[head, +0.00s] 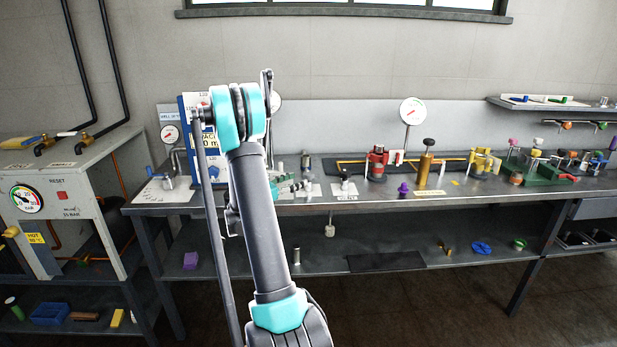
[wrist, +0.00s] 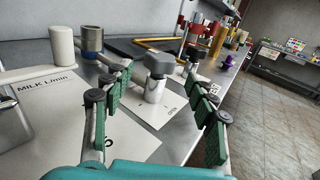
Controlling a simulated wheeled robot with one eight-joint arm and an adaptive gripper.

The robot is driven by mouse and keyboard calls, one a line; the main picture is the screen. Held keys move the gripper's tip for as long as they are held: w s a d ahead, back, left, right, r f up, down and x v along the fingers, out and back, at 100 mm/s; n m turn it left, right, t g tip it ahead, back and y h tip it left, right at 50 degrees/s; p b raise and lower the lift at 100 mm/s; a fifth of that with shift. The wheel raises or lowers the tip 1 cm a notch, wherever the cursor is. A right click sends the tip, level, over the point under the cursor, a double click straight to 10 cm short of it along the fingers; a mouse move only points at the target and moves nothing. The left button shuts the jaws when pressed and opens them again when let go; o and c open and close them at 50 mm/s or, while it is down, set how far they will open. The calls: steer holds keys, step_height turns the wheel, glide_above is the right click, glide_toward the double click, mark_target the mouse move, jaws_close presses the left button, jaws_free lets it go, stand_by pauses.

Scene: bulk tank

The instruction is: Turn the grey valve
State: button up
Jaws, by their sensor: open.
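The grey valve (wrist: 158,68) has a blocky dark-grey head on a pale metal stem. It stands upright on a white labelled card on the bench, near the middle of the wrist view. My gripper (wrist: 162,88) is open, with green-padded fingers at left and right, and the valve shows in the gap between them. I see no contact, and I cannot tell the exact distance. In the head view my gripper (head: 291,186) is low over the bench, partly hidden behind my arm. It is hard to make out the valve there.
A second small valve (wrist: 192,61) stands just beyond, on its own card. A metal cylinder (wrist: 92,39) and a white cylinder (wrist: 62,45) stand at the back left. A red valve (head: 377,162) and a brass cylinder (head: 425,165) stand farther right along the bench.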

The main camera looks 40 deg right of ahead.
mark_target(304, 177)
steer(key=d, duration=0.7)
steer(key=shift+w, duration=0.25)
steer(key=shift+c, duration=0.3)
steer(key=c, duration=1.1)
